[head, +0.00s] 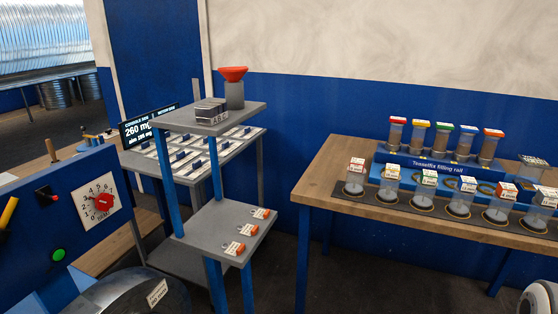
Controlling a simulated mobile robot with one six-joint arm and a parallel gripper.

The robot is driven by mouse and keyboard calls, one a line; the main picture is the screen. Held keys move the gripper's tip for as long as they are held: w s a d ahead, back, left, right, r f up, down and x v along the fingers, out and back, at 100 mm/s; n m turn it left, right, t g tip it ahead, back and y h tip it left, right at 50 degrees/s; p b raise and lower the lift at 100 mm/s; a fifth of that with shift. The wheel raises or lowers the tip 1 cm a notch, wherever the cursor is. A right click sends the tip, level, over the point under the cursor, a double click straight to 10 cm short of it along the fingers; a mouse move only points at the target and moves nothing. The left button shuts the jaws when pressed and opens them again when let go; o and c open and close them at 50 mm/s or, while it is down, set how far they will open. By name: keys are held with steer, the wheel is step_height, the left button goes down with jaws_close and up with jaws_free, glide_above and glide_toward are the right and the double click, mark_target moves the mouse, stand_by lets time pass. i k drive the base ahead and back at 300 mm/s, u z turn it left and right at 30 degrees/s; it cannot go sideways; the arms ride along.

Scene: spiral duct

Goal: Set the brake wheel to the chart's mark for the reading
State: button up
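A red knob (104,202) with a pointer sits on a white dial plate (84,212) with printed numbers, on a blue machine panel (35,230) at the left. I cannot tell for sure that this knob is the brake wheel, and its exact setting is too small to read. A dark display (146,124) behind it shows a reading that looks like 260 mg, with a smaller line below. I cannot make out a chart with marks. My gripper is not in view.
A grey stand with blue posts (214,118) holds a red-topped container (234,88). A tray table (196,155) is behind it. A wooden bench (310,190) with a filling rail (436,166) and jars stands right. Dark floor (275,270) lies between.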

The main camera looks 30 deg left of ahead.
mark_target(103, 201)
steer(key=i, duration=1.85)
steer(key=u, duration=3.25)
steer(key=i, duration=1)
steer(key=z, duration=0.1)
